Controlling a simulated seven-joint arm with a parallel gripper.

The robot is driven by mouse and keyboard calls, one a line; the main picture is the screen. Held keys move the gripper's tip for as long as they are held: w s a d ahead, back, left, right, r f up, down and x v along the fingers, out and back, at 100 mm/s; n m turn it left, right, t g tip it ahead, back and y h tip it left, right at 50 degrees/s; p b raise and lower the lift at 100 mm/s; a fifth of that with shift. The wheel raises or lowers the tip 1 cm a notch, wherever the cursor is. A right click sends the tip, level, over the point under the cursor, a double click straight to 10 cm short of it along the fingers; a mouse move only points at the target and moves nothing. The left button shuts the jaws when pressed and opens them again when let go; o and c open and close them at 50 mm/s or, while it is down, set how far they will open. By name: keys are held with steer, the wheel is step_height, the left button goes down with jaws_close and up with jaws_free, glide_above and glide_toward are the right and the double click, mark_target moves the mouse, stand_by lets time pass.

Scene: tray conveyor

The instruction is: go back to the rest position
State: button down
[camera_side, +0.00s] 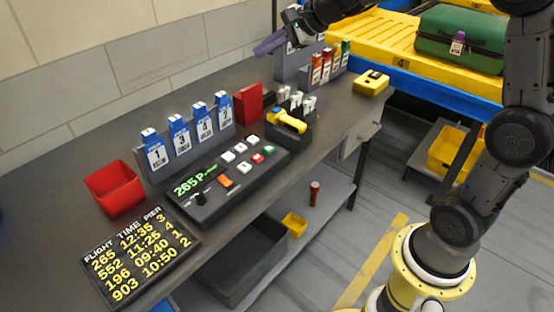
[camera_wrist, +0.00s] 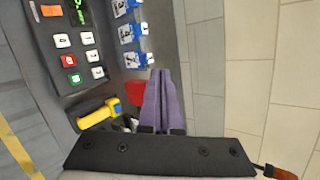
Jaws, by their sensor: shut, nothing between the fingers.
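My gripper (camera_side: 262,47) is high over the back edge of the workbench, near the wall, at the top of the side view. Its purple fingers also show in the wrist view (camera_wrist: 165,80), closed together with nothing between them. They point over the bench beside the wall and appear apart from everything below. The exact gap to the card rack behind them cannot be told.
The workbench (camera_side: 80,204) carries a control panel (camera_side: 213,198), blue cards (camera_side: 181,136), a red bin (camera_side: 115,188), a yellow scanner (camera_side: 289,121) and a flight board (camera_side: 141,255). A green suitcase (camera_side: 457,42) lies on the yellow conveyor tray (camera_side: 358,42) at right.

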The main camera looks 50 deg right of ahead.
steer(key=s+a+r+n, duration=0.1)
steer(key=s+a+n, duration=0.2)
steer(key=s, duration=0.3)
steer(key=s+a+r+n+g, duration=0.1)
steer(key=s+a+n, duration=0.25)
steer(key=s, duration=0.35)
steer(key=s+a+r+n, duration=0.1)
steer(key=s+a+n, duration=0.15)
steer(key=s, duration=0.35)
steer(key=s+d+f+n+g+h, duration=0.1)
steer(key=s+d+f+n+g, duration=0.1)
steer(key=s+f+n, duration=0.3)
steer(key=s+d+f+n+g+h, duration=0.1)
steer(key=s+f+n, duration=0.4)
steer(key=s, duration=0.5)
steer(key=shift+d+n+g+h, duration=0.3)
steer(key=shift+d+g+h, duration=0.15)
steer(key=shift+d, duration=0.45)
